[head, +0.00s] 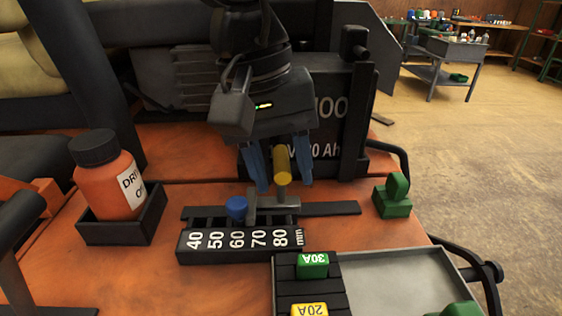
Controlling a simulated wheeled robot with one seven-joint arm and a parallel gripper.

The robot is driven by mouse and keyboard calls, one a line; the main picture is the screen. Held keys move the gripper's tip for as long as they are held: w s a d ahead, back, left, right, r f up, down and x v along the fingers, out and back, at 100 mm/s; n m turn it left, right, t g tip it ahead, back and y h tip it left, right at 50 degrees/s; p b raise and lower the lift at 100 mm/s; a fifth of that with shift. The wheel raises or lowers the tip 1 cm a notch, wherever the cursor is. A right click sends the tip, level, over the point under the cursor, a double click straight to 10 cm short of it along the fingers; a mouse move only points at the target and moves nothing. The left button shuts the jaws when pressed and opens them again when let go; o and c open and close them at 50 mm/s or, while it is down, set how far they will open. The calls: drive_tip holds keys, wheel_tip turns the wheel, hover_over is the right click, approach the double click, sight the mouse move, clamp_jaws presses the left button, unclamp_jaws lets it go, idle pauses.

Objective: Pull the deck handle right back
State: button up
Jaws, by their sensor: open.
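The deck handle has a yellow cylindrical grip (282,163) on a grey metal base (270,203), which sits in the slotted track near the 70 and 80 marks. The height scale (238,243) reads 40 to 80 mm along its front. A blue knob (236,208) stands in the track near the 60 mark. My gripper (283,182) points down with its two blue fingers apart. One finger shows on each side of the yellow grip, with visible gaps between. It does not appear to touch the grip; the exact depth is hard to tell.
An orange bottle (122,186) stands in a black holder at left. A battery (345,130) rises behind the handle. A green part (393,195) lies at right. A fuse block with a green 30A fuse (312,265) and a grey tray (390,285) are in front.

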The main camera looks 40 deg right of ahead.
drive_tip(key=shift+c, duration=0.3)
clamp_jaws()
idle(0.3)
